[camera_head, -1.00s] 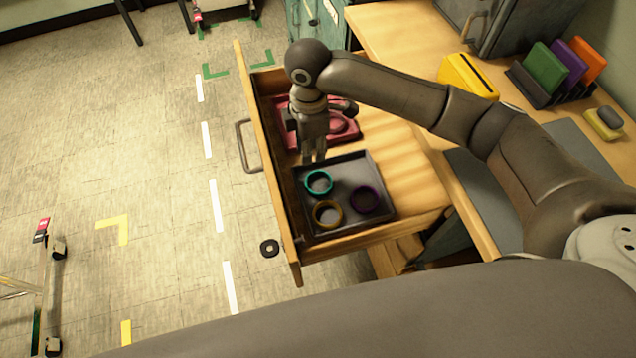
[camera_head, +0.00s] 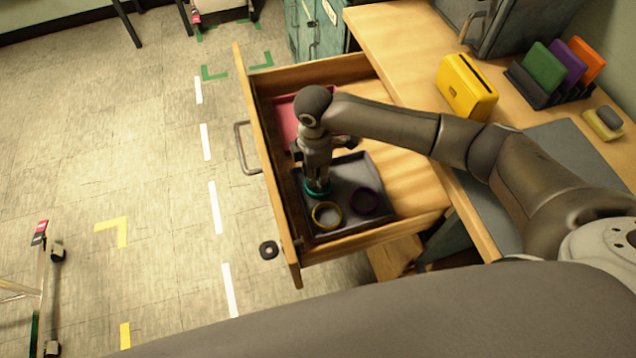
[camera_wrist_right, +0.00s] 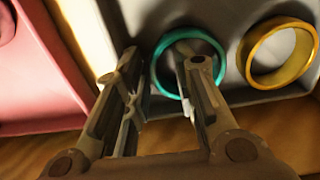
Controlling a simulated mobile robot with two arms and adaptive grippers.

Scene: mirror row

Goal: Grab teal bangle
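The teal bangle (camera_head: 318,194) lies in the dark tray (camera_head: 345,168) inside the open drawer. My right gripper (camera_head: 317,184) points down at it and partly hides it in the head view. In the right wrist view the teal bangle (camera_wrist_right: 178,35) is between and beyond the fingers of my right gripper (camera_wrist_right: 163,68). The fingers are apart. One finger overlaps the bangle's opening, and the other is to the left of its rim. I cannot tell whether either touches it. My left gripper is not in view.
A yellow bangle (camera_head: 327,216) and a purple bangle (camera_head: 364,201) lie close by in the same tray. A pink tray (camera_head: 284,118) sits behind it in the drawer (camera_head: 411,176). The drawer's walls surround the trays. The desk (camera_head: 392,38) stands to the right.

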